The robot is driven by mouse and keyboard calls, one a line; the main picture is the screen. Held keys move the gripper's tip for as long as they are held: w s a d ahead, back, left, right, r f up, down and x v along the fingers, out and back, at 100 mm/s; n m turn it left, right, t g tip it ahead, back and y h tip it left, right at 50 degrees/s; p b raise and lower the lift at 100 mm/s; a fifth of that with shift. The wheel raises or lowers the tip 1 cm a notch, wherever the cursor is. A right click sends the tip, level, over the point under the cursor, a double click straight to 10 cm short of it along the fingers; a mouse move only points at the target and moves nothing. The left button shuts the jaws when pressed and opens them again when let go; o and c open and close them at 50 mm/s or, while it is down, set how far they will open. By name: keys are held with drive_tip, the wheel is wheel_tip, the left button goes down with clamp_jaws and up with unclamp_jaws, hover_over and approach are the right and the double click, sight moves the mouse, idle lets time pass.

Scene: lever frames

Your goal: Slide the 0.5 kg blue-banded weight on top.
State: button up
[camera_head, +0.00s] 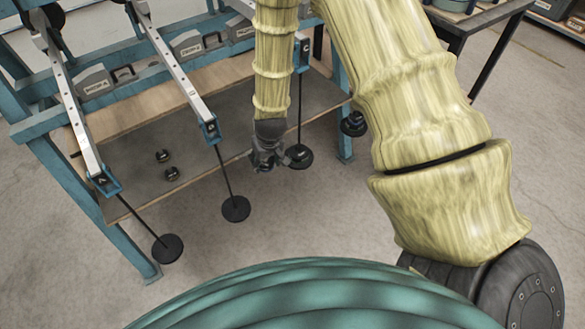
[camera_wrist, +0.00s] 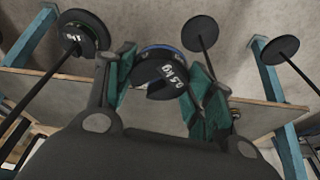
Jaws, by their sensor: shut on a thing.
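My gripper (camera_head: 268,162) hangs beside the third lever's hanger in the head view. In the wrist view its teal-padded fingers (camera_wrist: 160,92) are shut on the blue-banded weight (camera_wrist: 158,66), a dark slotted disc marked 0.5 kg with a blue rim. The held weight cannot be made out clearly in the head view. The held weight is apart from this rod.
Two small dark weights (camera_head: 163,156) lie on the grey shelf (camera_head: 130,165). Other hangers end in bare-looking discs (camera_head: 235,208) and (camera_head: 167,248) to the left. A blue post (camera_head: 343,140) and another dark disc (camera_head: 353,124) stand to the right. Open floor lies in front.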

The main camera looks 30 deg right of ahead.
drive_tip(key=shift+m, duration=0.5)
drive_tip(key=shift+w+d+f+b, duration=0.8)
drive_tip(key=shift+d+f, duration=0.95)
drive_tip(key=shift+d, duration=0.6)
drive_tip(key=shift+w+d+f+b, duration=0.65)
drive_tip(key=shift+d+f+b, duration=0.4)
drive_tip(key=shift+d+f, duration=1)
drive_tip(key=shift+w+d+f+b, duration=0.8)
drive_tip(key=shift+d+f, duration=0.65)
drive_tip(key=shift+d, duration=1.2)
drive_tip(key=shift+s, duration=0.1)
drive_tip(key=shift+w+d, duration=0.55)
